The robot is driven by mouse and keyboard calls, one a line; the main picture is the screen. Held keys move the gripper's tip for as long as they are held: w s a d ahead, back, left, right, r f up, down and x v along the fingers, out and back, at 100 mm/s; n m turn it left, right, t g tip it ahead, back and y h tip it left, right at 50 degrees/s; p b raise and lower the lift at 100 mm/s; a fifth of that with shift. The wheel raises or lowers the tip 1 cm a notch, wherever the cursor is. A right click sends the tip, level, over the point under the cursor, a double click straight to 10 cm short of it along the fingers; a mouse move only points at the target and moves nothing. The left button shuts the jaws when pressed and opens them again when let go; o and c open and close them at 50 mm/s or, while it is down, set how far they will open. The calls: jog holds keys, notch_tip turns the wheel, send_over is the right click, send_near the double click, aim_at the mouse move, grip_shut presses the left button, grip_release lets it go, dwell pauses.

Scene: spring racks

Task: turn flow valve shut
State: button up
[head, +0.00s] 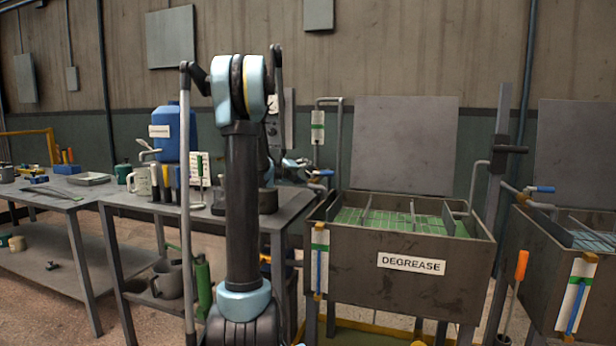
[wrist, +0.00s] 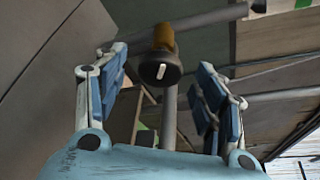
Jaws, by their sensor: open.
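A round black knob (wrist: 160,70) with a short white mark on its face shows in the wrist view. It sits at the end of a brass-coloured stem (wrist: 163,38), in front of a grey pipe. The white mark is slightly tilted. My gripper (wrist: 162,62) is open, with one blue-padded finger to each side of the knob and gaps on both sides. The depth between fingertips and knob is hard to judge. In the head view my gripper (head: 298,164) is small, near the pipe left of the DEGREASE tank (head: 340,277); the knob cannot be made out there.
The tank's grey lid (head: 405,145) stands up behind it. A second tank (head: 545,262) with a blue-handled pipe fitting (head: 541,189) is at right. A workbench (head: 125,198) at left carries a blue container (head: 165,135), mugs and bottles. In the wrist view grey pipes cross behind the knob.

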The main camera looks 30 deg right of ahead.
aim_at(308, 173)
jog(key=shift+x, duration=2)
jog(key=c, duration=1)
